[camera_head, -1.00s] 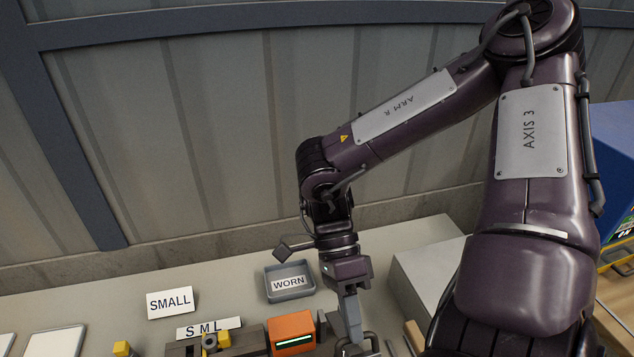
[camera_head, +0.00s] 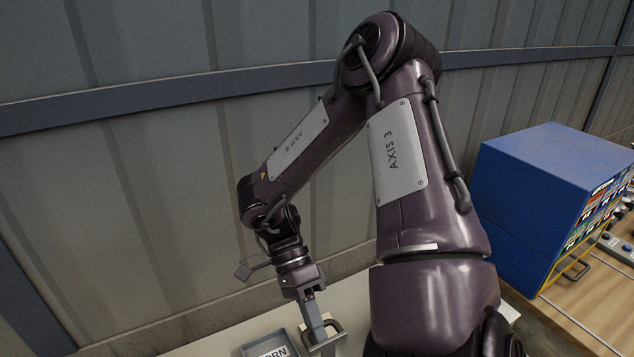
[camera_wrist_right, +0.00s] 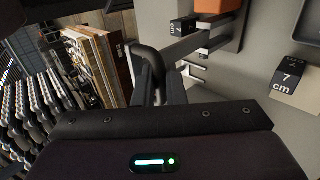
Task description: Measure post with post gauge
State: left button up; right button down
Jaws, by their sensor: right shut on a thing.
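My right gripper (camera_head: 322,341) is shut on a dark metal loop handle (camera_head: 338,328) at the bottom edge of the head view. In the right wrist view the curved handle (camera_wrist_right: 148,62) stands between my right gripper's fingers (camera_wrist_right: 160,92). I cannot tell for sure what hangs below the handle, or whether it is the post gauge. A grey bar (camera_wrist_right: 190,45) with a dark numbered end lies just beyond the fingers, near an orange block (camera_wrist_right: 217,5). I cannot tell whether bar and handle join. No post can be made out clearly. My left gripper is not in view.
A grey tray (camera_head: 250,347) with a partly cut-off WORN label lies left of my right gripper. A "7 cm" block (camera_wrist_right: 288,82) stands on the bench at right in the wrist view. Several stacked insulators (camera_wrist_right: 30,105) show at left. A blue cabinet (camera_head: 530,190) stands at right.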

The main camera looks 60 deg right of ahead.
jog(key=w+g+p, duration=0.1)
jog(key=d+f+g+y+p, duration=0.1)
jog(key=p, duration=0.1)
jog(key=shift+w+d+f, duration=0.15)
jog(key=shift+w+f, duration=0.05)
jog(key=shift+w, duration=0.15)
dwell(0.3)
jog(key=c, duration=1.8)
grip_release()
jog(key=shift+w, duration=0.1)
jog(key=shift+o, duration=1.3)
jog(key=shift+w+d+f, duration=0.15)
jog(key=shift+w, duration=0.05)
jog(key=shift+o, duration=0.2)
jog(key=shift+w+d+p, duration=0.2)
jog(key=shift+w+p, duration=0.05)
jog(key=shift+p, duration=0.05)
jog(key=shift+s+a, duration=0.1)
jog(key=shift+s, duration=0.1)
